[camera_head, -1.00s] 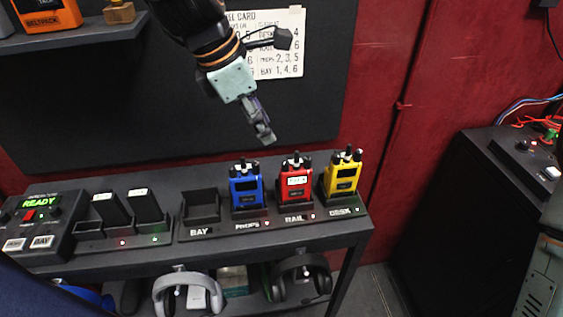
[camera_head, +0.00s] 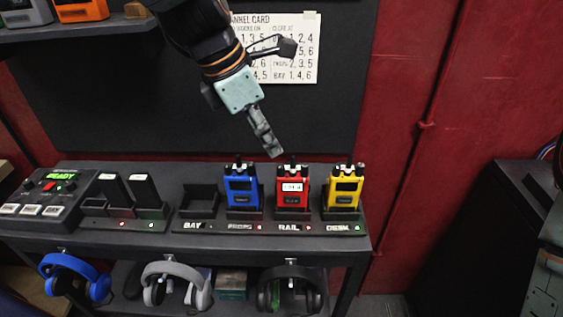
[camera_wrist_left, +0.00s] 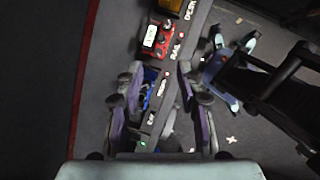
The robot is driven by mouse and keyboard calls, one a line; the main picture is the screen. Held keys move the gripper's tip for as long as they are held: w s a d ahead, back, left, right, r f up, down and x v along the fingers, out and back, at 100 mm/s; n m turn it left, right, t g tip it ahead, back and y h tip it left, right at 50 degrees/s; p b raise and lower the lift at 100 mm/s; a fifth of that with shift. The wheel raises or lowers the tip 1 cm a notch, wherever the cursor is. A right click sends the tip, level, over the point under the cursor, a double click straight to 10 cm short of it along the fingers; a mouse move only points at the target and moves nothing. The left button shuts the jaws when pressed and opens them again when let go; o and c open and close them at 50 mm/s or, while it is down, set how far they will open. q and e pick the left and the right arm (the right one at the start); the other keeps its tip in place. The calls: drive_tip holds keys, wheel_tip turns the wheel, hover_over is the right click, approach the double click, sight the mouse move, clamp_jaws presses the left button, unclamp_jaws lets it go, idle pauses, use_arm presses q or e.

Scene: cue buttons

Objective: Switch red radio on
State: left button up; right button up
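The red radio (camera_head: 292,189) stands upright in the RAIL cradle, between the blue and yellow radios. In the left wrist view the red radio (camera_wrist_left: 156,38) lies ahead of the fingertips. My left gripper (camera_head: 271,147) hangs above the shelf, just above and slightly left of the red radio, apart from it. The left wrist view shows the left gripper's fingers (camera_wrist_left: 157,78) spread with nothing held; the blue radio (camera_wrist_left: 148,90) appears beyond the gap.
The blue radio (camera_head: 241,188) and yellow radio (camera_head: 344,188) flank it closely. An empty BAY cradle (camera_head: 200,202) and a READY console (camera_head: 48,192) stand left. A channel card (camera_head: 290,50) hangs behind. Headphones (camera_head: 290,287) hang below the shelf.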

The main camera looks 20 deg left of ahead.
sight(280, 166)
use_arm(q)
drive_tip(key=x, duration=0.2)
drive_tip(key=b+x, duration=0.1)
drive_tip(key=x, duration=0.1)
drive_tip(key=b+x, duration=0.1)
drive_tip(key=x, duration=0.2)
drive_tip(key=shift+a+f, duration=0.1)
drive_tip(key=shift+a, duration=0.3)
drive_tip(key=shift+w+d+f+b, duration=0.1)
drive_tip(key=shift+d+f+b, duration=0.15)
drive_tip(key=shift+d+b, duration=0.1)
drive_tip(key=shift+a, duration=0.45)
drive_tip(key=shift+c, duration=0.2)
drive_tip(key=shift+d, duration=0.35)
drive_tip(key=c, duration=0.6)
drive_tip(key=shift+a, duration=0.2)
clamp_jaws()
